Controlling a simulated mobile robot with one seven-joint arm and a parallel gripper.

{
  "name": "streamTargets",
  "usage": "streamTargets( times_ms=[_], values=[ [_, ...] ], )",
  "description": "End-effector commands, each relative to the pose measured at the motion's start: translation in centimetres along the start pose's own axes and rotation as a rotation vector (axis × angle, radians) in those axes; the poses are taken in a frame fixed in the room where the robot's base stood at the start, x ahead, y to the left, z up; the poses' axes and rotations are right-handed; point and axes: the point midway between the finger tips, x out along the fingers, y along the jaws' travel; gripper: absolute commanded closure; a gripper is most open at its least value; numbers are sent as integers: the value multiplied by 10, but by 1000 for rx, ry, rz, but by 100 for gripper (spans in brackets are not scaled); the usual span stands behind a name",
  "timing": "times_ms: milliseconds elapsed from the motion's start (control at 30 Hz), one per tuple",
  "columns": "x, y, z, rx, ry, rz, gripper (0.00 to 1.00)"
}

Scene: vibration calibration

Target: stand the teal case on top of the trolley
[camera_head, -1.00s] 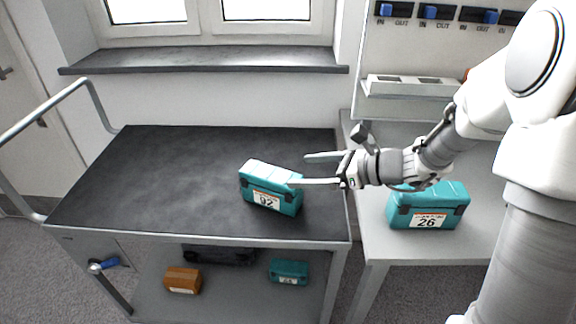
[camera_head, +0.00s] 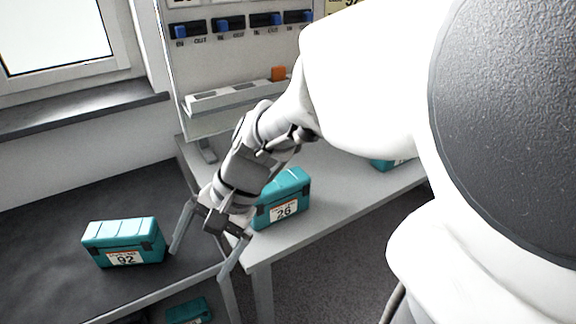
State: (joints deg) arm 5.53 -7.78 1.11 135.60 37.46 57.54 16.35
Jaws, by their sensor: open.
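A teal case labelled 92 (camera_head: 124,243) stands upright on the dark top of the trolley (camera_head: 50,215), near the trolley's right side. A second teal case labelled 26 (camera_head: 284,198) stands on the grey table (camera_head: 335,205) to the right. Part of a third teal case (camera_head: 390,164) shows farther right on the table, mostly hidden by my arm. My gripper (camera_head: 202,262) is open and empty. Its fingers point down near the gap between the trolley and the table, to the right of case 92 and left of case 26.
Another teal case (camera_head: 188,311) sits on the trolley's lower shelf. A wall panel (camera_head: 240,50) with blue switches and a white ledge stands behind the table. A window sill (camera_head: 80,115) runs behind the trolley. My arm covers the right of the view.

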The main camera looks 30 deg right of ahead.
Motion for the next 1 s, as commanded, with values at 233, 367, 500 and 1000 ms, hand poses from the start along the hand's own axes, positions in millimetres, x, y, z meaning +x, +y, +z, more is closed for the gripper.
streamTargets(
  times_ms=[233,367,500,1000],
  values=[
    [-76,36,17,-553,393,153,0],
    [-98,54,14,-723,517,254,0],
    [-112,64,12,-823,588,322,0],
    [-121,64,13,-851,605,342,0]
  ],
)
